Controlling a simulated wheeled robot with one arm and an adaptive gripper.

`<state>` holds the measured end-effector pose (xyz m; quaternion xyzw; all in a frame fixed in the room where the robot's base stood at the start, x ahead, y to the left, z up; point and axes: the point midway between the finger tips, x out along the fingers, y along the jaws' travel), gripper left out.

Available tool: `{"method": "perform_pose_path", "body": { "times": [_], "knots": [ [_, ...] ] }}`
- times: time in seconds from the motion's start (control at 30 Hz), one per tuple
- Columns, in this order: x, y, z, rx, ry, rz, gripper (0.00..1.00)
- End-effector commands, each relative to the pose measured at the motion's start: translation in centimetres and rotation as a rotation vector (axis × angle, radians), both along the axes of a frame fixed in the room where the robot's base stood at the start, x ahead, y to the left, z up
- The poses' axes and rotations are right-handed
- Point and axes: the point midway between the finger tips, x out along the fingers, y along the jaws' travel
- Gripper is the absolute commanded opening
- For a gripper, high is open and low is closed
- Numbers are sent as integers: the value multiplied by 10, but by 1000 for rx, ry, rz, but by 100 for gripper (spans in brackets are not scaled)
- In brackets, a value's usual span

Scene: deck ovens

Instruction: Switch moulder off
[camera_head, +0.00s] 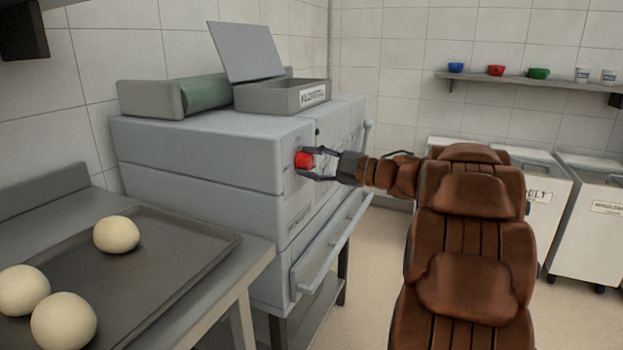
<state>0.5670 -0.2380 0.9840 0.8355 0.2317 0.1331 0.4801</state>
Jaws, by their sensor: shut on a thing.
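The moulder (200,155) is a large grey machine on a dark stand, left of the middle in the head view. A red knob (304,160) sits on its right-facing front panel, near the top. My gripper (306,162) reaches in from the right with its dark fingers around the knob and is shut on it. Part of the knob is hidden by the fingers. Whether the knob is turned cannot be told.
A dark tray (190,240) with several dough balls lies on the bench at left. An open labelled box (282,97) tops the moulder. A chute (335,245) juts from its front. White bins (545,215) stand at right, below a shelf (540,82) of bowls.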

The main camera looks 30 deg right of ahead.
Motion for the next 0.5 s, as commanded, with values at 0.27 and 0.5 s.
{"method": "perform_pose_path", "body": {
  "times": [0.27, 0.5],
  "knots": [
    [-1, 1, -8, -216, -129, 3, 8],
    [-1, 1, -7, -356, -211, 2, 8]
  ]
}}
